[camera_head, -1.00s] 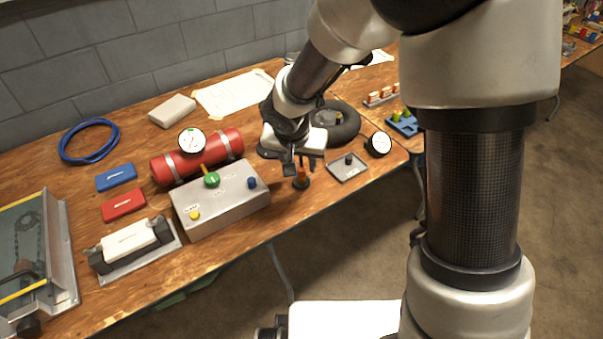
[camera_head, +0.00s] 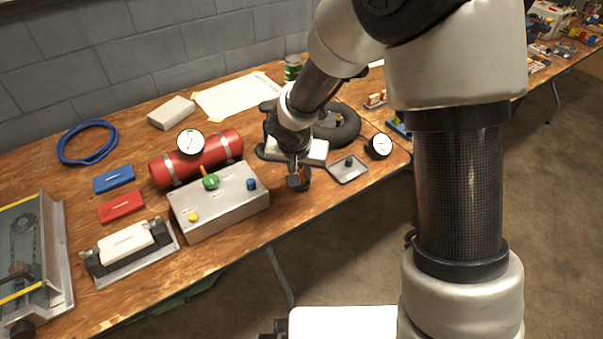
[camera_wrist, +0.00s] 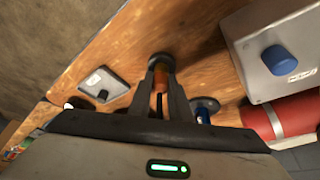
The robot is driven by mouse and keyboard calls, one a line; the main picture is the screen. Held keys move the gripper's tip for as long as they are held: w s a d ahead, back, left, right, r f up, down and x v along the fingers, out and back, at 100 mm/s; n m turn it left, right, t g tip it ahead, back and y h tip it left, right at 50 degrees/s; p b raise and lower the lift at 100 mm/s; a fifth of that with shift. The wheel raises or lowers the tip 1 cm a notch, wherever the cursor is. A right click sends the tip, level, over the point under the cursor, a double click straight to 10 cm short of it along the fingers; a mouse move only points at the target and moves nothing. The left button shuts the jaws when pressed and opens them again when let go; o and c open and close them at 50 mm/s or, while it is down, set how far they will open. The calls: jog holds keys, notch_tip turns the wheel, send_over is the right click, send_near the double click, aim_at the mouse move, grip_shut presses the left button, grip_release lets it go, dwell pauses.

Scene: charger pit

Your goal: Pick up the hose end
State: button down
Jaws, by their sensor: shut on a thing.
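The hose end (camera_wrist: 161,77) is a small orange piece with a dark round part at its end. It is between the fingertips of my gripper (camera_wrist: 162,72) in the wrist view. My gripper is shut on it. In the head view my gripper (camera_head: 298,180) is low over the bench, right of the grey control box, and only a bit of the orange piece shows beside the fingers. I cannot tell whether the piece still touches the bench.
The grey control box (camera_head: 222,205) with coloured knobs is close on the left, and a red cylinder (camera_head: 165,170) lies behind it. A small grey tray (camera_head: 348,170) is on the right. A black tyre (camera_head: 345,128) lies behind. The bench's front edge is near.

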aim_at(302, 168)
notch_tip(302, 168, up, 10)
jog(key=p, duration=0.3)
jog(key=shift+d, duration=0.1)
dwell(1.1)
